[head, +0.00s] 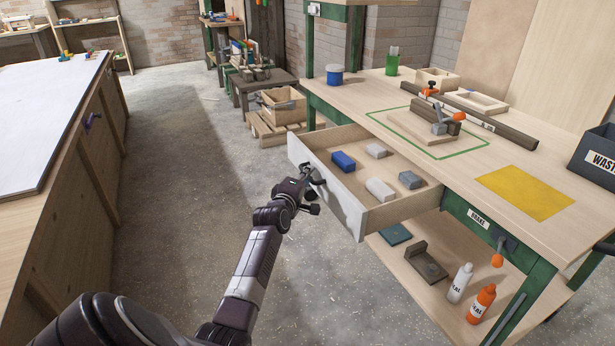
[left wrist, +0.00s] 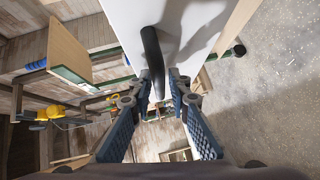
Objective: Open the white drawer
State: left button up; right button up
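The white drawer (head: 333,187) under the workbench is pulled well out, and its inside shows. It holds several small blue, grey and whitish blocks. My left gripper (head: 311,181) is at the outer face of the drawer front, near its middle. In the left wrist view, the dark bar handle (left wrist: 152,52) on the white front runs between the two fingertips of my left gripper (left wrist: 162,82). The fingers stand apart, with a narrow gap beside the handle, so they are around it, not clamped. My right gripper is not in view.
The wooden workbench (head: 540,165) carries a yellow sheet, a clamp and blocks. Bottles (head: 481,303) stand on its lower shelf. A white-topped bench (head: 45,115) is on the left. The concrete floor (head: 180,180) between them is clear.

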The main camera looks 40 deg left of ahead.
pick_arm(q)
jog(key=v, duration=1.2)
dwell(0.5)
